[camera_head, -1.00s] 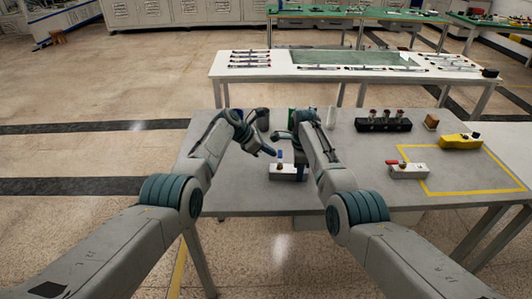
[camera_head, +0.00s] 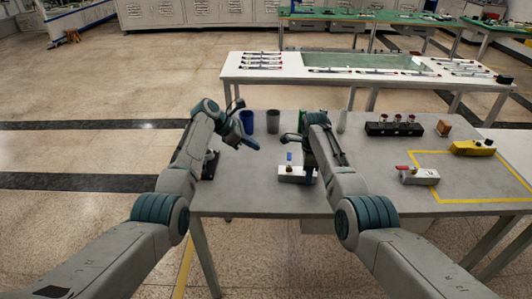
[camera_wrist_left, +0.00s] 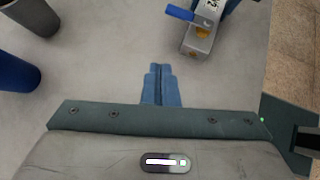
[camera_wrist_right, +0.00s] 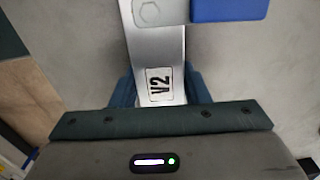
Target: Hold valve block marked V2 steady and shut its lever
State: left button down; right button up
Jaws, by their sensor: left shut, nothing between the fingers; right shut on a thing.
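The valve block marked V2 (camera_head: 291,176) stands on the grey table. Its V2 label shows in the right wrist view (camera_wrist_right: 159,86). Its blue lever (camera_head: 289,156) sticks out crosswise over the block's side, also seen in the left wrist view (camera_wrist_left: 180,13) and right wrist view (camera_wrist_right: 228,9). My right gripper (camera_head: 310,178) is shut on the label end of the block; its fingers sit on both sides. My left gripper (camera_head: 257,147) is shut and empty, above the table to the left of the block. Its fingertips (camera_wrist_left: 160,68) are apart from the lever.
A block with a red lever (camera_head: 420,176) and a yellow block (camera_head: 473,147) are on the right, by a yellow outline. A black holder (camera_head: 394,129) and brown block (camera_head: 443,128) are at the back. A blue cup (camera_head: 247,122) and grey cup (camera_head: 272,121) stand behind my left gripper.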

pick_arm(q)
jog(key=shift+w+v, duration=0.2)
jog(key=shift+v, duration=0.85)
jog(key=shift+w+v, duration=0.2)
jog(key=shift+v, duration=0.85)
jog(key=shift+a, duration=0.1)
pick_arm(e)
jog(key=o, duration=1.3)
